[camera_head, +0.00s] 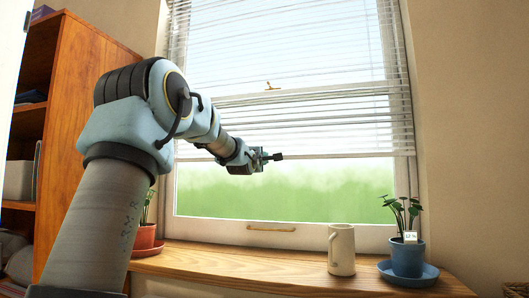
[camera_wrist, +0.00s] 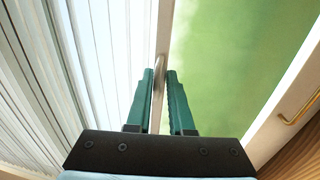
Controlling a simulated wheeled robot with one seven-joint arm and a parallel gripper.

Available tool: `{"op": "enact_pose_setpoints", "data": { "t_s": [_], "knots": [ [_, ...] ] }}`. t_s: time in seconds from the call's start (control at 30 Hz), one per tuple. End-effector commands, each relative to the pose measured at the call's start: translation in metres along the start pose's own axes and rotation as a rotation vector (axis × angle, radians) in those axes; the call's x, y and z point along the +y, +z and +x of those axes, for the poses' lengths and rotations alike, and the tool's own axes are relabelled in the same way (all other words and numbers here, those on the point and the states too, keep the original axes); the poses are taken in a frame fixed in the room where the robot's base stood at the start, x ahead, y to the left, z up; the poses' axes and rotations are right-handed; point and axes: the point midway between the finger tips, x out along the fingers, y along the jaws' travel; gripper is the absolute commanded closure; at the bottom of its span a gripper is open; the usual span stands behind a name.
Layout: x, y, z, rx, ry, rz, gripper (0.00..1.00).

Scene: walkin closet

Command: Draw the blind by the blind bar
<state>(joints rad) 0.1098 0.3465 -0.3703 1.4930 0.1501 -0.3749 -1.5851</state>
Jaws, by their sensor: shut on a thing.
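The white slatted blind (camera_head: 310,127) hangs over the upper part of the window, its lower slats bunched close together. The blind bar (camera_head: 340,156) runs along its bottom edge, with bare glass below it. My gripper (camera_head: 272,157) is at the bar, left of the window's middle. In the wrist view my two green fingers (camera_wrist: 163,80) are shut on the blind bar (camera_wrist: 160,48), which passes between them. The blind's slats (camera_wrist: 85,65) fill the left of that view and green glass the right.
A wooden sill (camera_head: 240,260) runs below the window. On it stand a white mug (camera_head: 341,251), a plant in a blue pot (camera_head: 407,255) on a saucer, and a plant in a red pot (camera_head: 145,236). A wooden cabinet (camera_head: 85,70) stands left. The space between bar and sill is free.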

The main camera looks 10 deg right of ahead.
Motion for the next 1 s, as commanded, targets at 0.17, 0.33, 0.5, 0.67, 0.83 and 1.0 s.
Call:
{"op": "enact_pose_setpoints", "data": {
  "t_s": [0.17,0.33,0.5,0.67,0.83,1.0],
  "knots": [
    [-0.077,0.001,-0.010,-0.001,-0.003,0.000,1.00],
    [-0.131,0.001,-0.017,-0.001,-0.004,0.001,1.00],
    [-0.175,0.002,-0.023,-0.002,-0.003,0.001,1.00],
    [-0.202,0.002,-0.027,-0.001,-0.002,0.002,1.00],
    [-0.218,0.002,-0.029,-0.001,-0.001,0.001,1.00],
    [-0.223,0.003,-0.029,-0.001,-0.001,0.001,1.00]
  ]
}}
